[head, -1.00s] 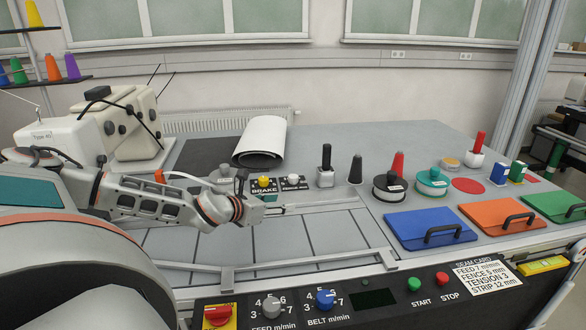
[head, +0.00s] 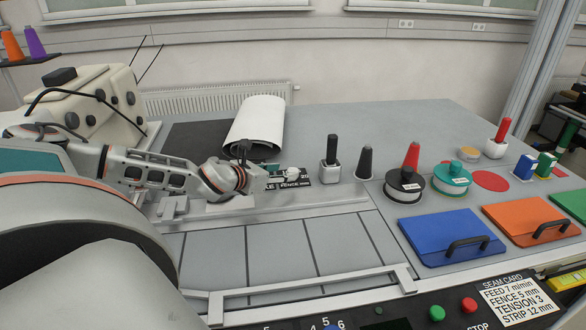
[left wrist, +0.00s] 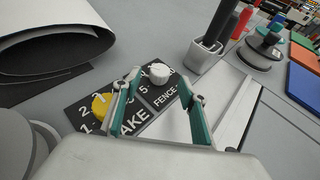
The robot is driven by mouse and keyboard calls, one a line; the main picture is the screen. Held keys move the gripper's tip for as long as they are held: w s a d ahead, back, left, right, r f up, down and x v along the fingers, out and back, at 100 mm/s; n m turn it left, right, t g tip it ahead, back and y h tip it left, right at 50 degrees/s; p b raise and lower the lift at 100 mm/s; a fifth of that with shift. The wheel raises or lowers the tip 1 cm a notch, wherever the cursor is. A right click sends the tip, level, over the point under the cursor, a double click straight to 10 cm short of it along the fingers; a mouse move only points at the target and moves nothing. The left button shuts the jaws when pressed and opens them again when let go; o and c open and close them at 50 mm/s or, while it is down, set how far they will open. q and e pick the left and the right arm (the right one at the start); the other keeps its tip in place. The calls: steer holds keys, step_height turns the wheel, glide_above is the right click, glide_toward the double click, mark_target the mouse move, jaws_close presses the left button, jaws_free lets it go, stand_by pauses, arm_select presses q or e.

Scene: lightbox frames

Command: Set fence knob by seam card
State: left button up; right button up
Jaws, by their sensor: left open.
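The fence knob (head: 292,172) is small and white, on a black plate marked FENCE. It also shows in the left wrist view (left wrist: 159,73), standing just beyond the fingertips; its setting is too small to read. My left gripper (head: 272,177) is open and empty, just left of the knob in the head view; its green-padded fingers (left wrist: 165,82) straddle the near side of the plate. A yellow brake knob (left wrist: 103,105) is left of the fingers and hidden in the head view. The seam card (head: 518,300) reads FEED 7 m/min, FENCE 5 mm, TENSION 3, STRIP 12 mm.
A white roll (head: 258,122) lies behind the plate. A grey holder with a black handle (head: 331,172) stands close to its right, then a dark cone (head: 364,163) and spools. A metal rail (head: 310,285) crosses the front. The grey panels before the plate are clear.

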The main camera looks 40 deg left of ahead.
mark_target(292, 170)
arm_select(q)
steer(key=shift+p+x, duration=0.55)
steer(key=shift+x, duration=2.6)
steer(key=c, duration=1.1)
